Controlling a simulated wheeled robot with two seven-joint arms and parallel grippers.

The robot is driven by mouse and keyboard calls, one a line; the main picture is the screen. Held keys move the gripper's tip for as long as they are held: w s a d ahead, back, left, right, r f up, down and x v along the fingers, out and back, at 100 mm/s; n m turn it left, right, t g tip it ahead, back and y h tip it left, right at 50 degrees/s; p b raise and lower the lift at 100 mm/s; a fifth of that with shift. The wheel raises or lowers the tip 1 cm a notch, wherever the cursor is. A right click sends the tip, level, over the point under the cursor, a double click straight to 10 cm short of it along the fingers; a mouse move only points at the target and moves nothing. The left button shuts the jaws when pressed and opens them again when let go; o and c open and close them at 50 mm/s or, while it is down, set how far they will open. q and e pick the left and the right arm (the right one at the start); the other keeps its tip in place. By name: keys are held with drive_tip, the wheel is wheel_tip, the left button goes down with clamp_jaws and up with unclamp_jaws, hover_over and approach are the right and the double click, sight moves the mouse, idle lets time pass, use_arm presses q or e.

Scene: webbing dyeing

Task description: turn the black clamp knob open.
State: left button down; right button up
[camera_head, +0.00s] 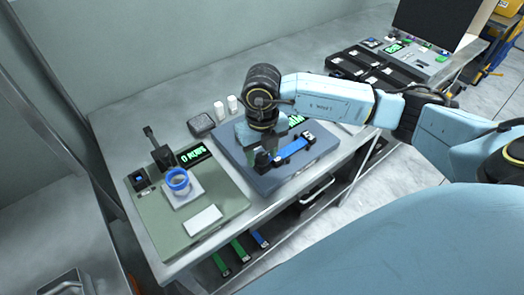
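My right arm reaches in from the right, and its wrist bends down over a dark grey machine plate (268,184). My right gripper (248,136) is below the black wrist joint at the plate's back left part. Its fingertips are hard to make out, so I cannot tell if they are open or shut. A blue webbing strip (294,148) lies across the plate. A black knob-like part (263,160) is at its left end, just in front of my gripper; I cannot tell whether they touch. A black block holds the strip's right end. My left gripper is not in view.
A green-grey panel (215,228) on the left holds a blue ring-shaped cup (178,180), a white pad and a black lever post (160,155). Two white bottles (232,103) and a dark box (201,125) stand behind. Black trays (375,70) fill the back right. Coloured strips lie below.

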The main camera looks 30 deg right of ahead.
drive_tip(key=c, duration=0.8)
